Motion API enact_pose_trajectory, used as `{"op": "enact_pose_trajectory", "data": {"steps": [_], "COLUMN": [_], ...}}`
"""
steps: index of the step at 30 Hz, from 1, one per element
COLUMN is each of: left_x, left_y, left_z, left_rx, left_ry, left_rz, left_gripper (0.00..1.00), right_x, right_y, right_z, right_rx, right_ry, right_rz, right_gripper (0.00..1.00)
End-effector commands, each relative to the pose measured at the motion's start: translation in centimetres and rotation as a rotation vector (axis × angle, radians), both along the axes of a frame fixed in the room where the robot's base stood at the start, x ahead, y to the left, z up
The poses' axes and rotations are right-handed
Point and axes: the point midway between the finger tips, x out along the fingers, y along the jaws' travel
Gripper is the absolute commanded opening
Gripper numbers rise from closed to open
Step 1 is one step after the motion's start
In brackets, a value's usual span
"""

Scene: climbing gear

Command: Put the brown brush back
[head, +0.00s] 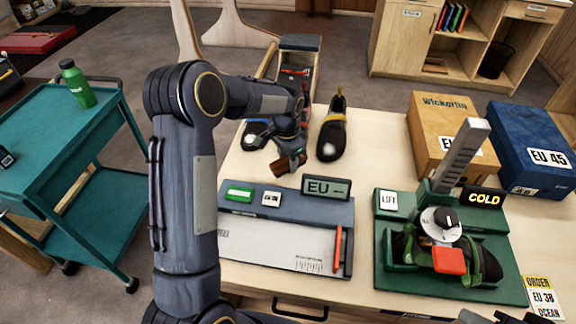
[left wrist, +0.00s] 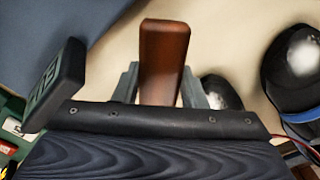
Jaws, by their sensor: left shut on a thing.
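My left gripper (head: 290,152) is shut on the brown brush (head: 288,165), above the table behind the measuring device. In the left wrist view the brush (left wrist: 163,60) shows as a reddish-brown block between the two grey fingers (left wrist: 160,88); its other end and any bristles are hidden. Two dark shoes stand near it: one (head: 332,132) to the right of the gripper, the other (head: 254,134) to the left, partly behind my arm. Small dark and grey parts at the bottom right edge of the head view may be my right gripper; its jaws cannot be made out.
The measuring device (head: 330,213) with an EU display lies in front of the gripper. A narrow grey-topped box (head: 301,43) stands at the table's back edge. The green fixture (head: 500,262) holds a shoe at right; orange (head: 425,108) and blue (head: 520,120) boxes stand behind it.

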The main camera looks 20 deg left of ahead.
Motion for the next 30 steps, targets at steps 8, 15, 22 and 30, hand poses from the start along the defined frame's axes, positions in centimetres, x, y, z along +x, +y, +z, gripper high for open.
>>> {"op": "enact_pose_trajectory", "data": {"steps": [8, 15, 22, 30], "left_x": [0.0, 0.0, 0.0, 0.0], "left_y": [0.1, 0.0, 0.0, 0.0], "left_z": [-3.1, -3.3, -3.4, -3.3], "left_rx": [0.001, 0.001, 0.001, 0.0], "left_ry": [0.001, 0.001, 0.001, 0.001], "left_rz": [0.0, 0.0, 0.0, 0.001], "left_gripper": [0.2, 0.2, 0.59, 0.6], "right_x": [0.0, 0.0, 0.0, 0.0], "right_y": [0.0, 0.0, 0.0, 0.0], "right_z": [0.2, 0.0, 0.0, 0.0], "right_rx": [0.0, 0.0, 0.0, 0.0], "right_ry": [0.0, 0.0, 0.0, 0.0], "right_rz": [0.0, 0.0, 0.0, 0.0], "right_gripper": [0.36, 0.36, 0.36, 0.36]}}
